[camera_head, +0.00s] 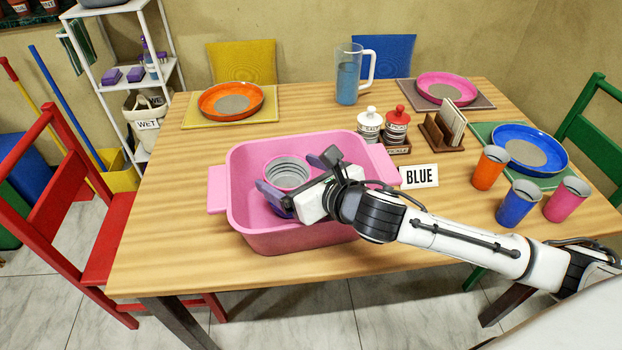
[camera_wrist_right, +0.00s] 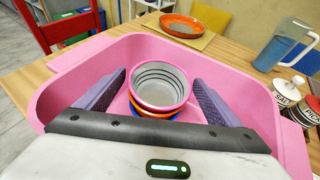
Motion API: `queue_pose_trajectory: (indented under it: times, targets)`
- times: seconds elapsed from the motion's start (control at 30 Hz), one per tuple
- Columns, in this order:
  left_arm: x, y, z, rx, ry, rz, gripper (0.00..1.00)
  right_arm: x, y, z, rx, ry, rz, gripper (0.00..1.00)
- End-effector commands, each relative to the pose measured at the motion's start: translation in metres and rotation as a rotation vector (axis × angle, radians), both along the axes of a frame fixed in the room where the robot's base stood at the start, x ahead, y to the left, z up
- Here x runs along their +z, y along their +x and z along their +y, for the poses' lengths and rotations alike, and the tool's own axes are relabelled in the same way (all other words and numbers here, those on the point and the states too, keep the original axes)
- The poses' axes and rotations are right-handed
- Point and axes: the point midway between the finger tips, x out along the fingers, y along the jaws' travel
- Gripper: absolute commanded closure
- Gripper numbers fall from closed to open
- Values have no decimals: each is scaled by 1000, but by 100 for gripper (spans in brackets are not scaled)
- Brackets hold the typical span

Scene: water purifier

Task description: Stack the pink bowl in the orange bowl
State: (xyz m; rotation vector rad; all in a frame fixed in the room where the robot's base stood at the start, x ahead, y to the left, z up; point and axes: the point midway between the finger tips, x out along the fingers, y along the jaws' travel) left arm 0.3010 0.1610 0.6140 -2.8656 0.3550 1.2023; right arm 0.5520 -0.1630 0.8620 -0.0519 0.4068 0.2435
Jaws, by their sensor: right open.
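The pink bowl (camera_wrist_right: 160,85), grey inside with dark rings, sits inside the pink tub (camera_head: 302,240). In the right wrist view it sits on top of the orange bowl (camera_wrist_right: 147,113), of which only a thin band shows. A blue bowl (camera_wrist_right: 160,117) shows below the orange one. In the head view the pink bowl (camera_head: 288,170) shows, but the orange bowl is hidden. My right gripper (camera_head: 295,176) reaches down into the tub, open, with one purple-grey finger on each side of the pink bowl. The fingers look close to its rim; I cannot tell whether they touch. My left gripper is out of view.
The tub walls surround the gripper and bowls. Cups (camera_head: 519,205) stand at the right, a water jug (camera_head: 348,80) behind. The table's left side is clear.

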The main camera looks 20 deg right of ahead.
Motion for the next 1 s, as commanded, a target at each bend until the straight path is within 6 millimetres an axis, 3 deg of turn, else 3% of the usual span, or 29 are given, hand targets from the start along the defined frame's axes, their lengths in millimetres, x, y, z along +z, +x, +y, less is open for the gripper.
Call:
queue_pose_trajectory:
  times: [0.3,0.5,0.7,1.0]
  targets:
    - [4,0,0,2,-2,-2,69,31,-64,-17,3,-1,-8,13]
    - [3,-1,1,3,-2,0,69,45,-93,-24,1,1,-10,13]
    - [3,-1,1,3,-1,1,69,51,-104,-26,1,5,-12,13]
    - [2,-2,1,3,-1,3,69,52,-104,-26,1,5,-14,13]
